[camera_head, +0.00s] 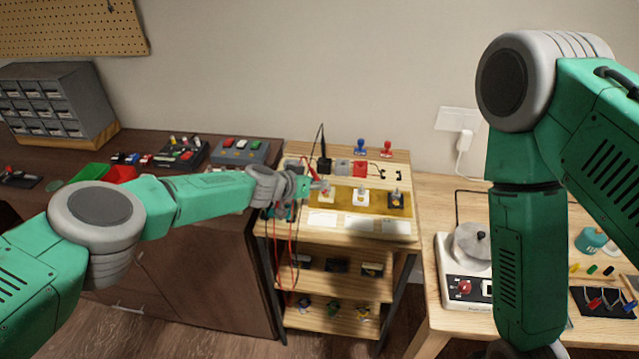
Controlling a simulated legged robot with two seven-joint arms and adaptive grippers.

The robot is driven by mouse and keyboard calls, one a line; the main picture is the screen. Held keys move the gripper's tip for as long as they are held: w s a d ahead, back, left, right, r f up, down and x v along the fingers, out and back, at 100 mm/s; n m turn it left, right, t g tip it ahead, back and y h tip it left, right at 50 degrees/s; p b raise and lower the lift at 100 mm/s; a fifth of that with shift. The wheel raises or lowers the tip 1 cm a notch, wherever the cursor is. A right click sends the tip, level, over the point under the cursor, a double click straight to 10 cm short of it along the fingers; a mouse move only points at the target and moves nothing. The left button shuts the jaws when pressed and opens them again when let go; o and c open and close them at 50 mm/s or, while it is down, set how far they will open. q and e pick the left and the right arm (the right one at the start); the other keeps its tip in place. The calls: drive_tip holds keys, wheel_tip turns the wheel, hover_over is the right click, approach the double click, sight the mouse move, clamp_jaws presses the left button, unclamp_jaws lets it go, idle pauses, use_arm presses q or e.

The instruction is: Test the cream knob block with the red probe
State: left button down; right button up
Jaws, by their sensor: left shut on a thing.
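My left gripper (306,185) is over the left end of a small wooden stand. It is shut on the red probe (313,171), whose red cable hangs down the stand's left side. Several small knob blocks stand in a row on a yellow-brown mat (345,205). A pale, cream-looking block (361,196) is in the middle, a black one (396,200) at the right, and another pale one (327,192) is nearest my left gripper. The probe tip is too small to tell whether it touches a block. My right gripper is out of view; its arm comes down at the right.
White cards (362,224) lie in front. A white hotplate-like device (466,250) is on the right table. Drawers (60,103) stand far left.

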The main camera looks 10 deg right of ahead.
use_arm(q)
drive_tip(key=shift+a+f, duration=0.15)
drive_tip(key=shift+a, duration=0.2)
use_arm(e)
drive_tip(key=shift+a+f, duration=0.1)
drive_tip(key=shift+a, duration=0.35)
use_arm(q)
drive_tip(key=shift+d+f+b, duration=0.1)
drive_tip(key=shift+d+b, duration=0.05)
drive_tip(key=shift+b, duration=0.15)
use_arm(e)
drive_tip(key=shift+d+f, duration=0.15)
use_arm(q)
drive_tip(key=shift+d, duration=0.25)
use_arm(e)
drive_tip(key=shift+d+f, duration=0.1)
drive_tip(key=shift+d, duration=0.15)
use_arm(q)
drive_tip(key=shift+a, duration=0.3)
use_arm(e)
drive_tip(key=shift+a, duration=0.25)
use_arm(q)
drive_tip(key=shift+d, duration=0.2)
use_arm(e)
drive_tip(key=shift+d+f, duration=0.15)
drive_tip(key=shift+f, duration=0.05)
